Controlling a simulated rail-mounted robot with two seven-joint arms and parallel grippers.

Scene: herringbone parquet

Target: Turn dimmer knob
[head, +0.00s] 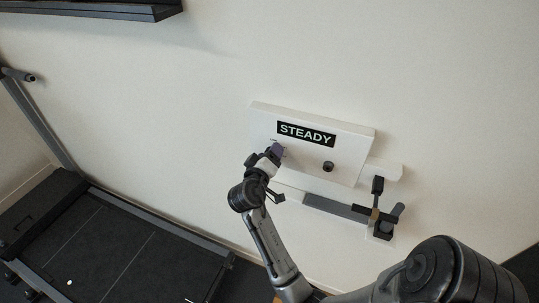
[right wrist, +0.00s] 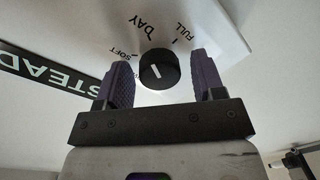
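A white wall panel (head: 350,138) carries a black "STEADY" label (head: 306,133). My right gripper (head: 276,150) is at the panel's left part, below the label. In the right wrist view, the black dimmer knob (right wrist: 160,71) with a white pointer line sits between the open purple fingers (right wrist: 158,82), with a gap on each side. "SOFT", "DAY" and "FULL" are printed around the knob; another mark is partly hidden beside it. In the head view my gripper hides this knob. My left gripper is in neither view.
A second small dark round part (head: 328,166) is on the panel's right side. A grey bar with a black bracket (head: 383,225) is on the wall below right. A dark shelf (head: 95,8) is at upper left, and a dark treadmill-like platform (head: 95,250) at lower left.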

